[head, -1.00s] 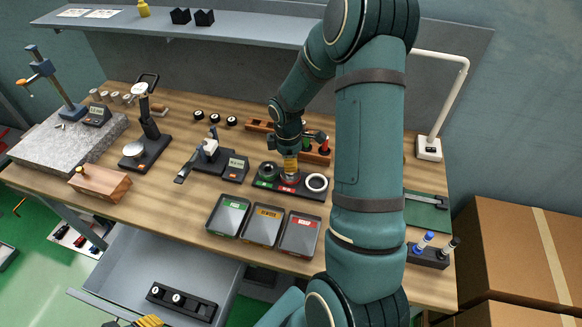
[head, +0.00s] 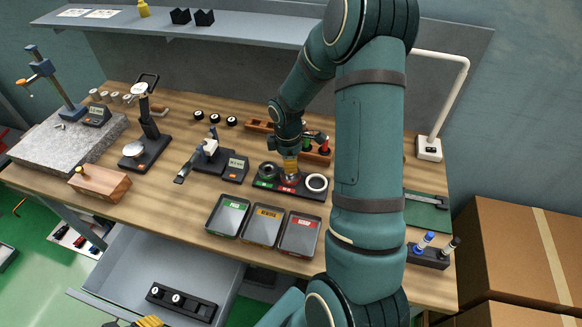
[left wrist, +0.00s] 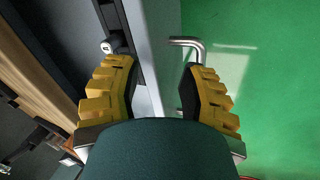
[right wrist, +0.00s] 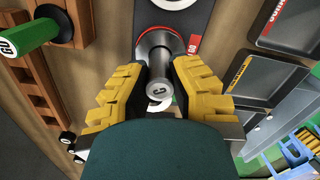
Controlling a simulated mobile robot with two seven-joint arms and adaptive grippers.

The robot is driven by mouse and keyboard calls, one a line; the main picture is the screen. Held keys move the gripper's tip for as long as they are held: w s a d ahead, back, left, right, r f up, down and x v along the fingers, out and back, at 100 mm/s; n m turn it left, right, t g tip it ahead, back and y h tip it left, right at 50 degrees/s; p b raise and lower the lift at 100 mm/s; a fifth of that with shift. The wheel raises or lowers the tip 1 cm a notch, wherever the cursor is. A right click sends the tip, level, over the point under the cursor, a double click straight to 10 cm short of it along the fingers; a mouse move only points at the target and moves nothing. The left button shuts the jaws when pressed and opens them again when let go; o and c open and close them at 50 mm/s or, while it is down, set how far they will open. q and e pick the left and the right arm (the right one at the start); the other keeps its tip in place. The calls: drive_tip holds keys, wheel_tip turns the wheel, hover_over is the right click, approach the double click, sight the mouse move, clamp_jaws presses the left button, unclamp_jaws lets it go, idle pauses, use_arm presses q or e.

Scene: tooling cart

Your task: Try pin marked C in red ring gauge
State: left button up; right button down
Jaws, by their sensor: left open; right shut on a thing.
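My right gripper (head: 290,166) is shut on a grey pin (right wrist: 155,83) over the black gauge base (head: 318,195). The pin's near end shows a letter that looks like C in the right wrist view. Its far end meets the middle ring gauge (right wrist: 158,43), beside a red label; how deep it sits is hidden. In the head view the gripper covers most of this ring. A dark ring (head: 267,171) and a white ring (head: 317,182) stand on either side. My left gripper (left wrist: 162,82) is open, with the drawer edge and a metal handle (left wrist: 190,43) between its fingers.
Three labelled trays, green (head: 229,218), yellow (head: 263,226) and red (head: 300,235), lie in front of the base. A wooden rack (head: 259,126) with coloured handles stands behind. An open drawer (head: 150,265) holds a black block (head: 181,301).

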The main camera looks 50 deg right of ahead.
drive_tip(key=shift+s+a+f, duration=0.1)
drive_tip(key=shift+f, duration=0.2)
idle(1.0)
drive_tip(key=shift+r, duration=0.55)
idle(0.7)
drive_tip(key=shift+f, duration=0.55)
idle(2.2)
drive_tip(key=shift+r+p, duration=0.4)
drive_tip(key=shift+r, duration=0.35)
drive_tip(key=shift+r+p, duration=0.7)
drive_tip(key=shift+r, duration=0.2)
drive_tip(key=shift+r+p, duration=1.8)
drive_tip(key=shift+r, duration=0.65)
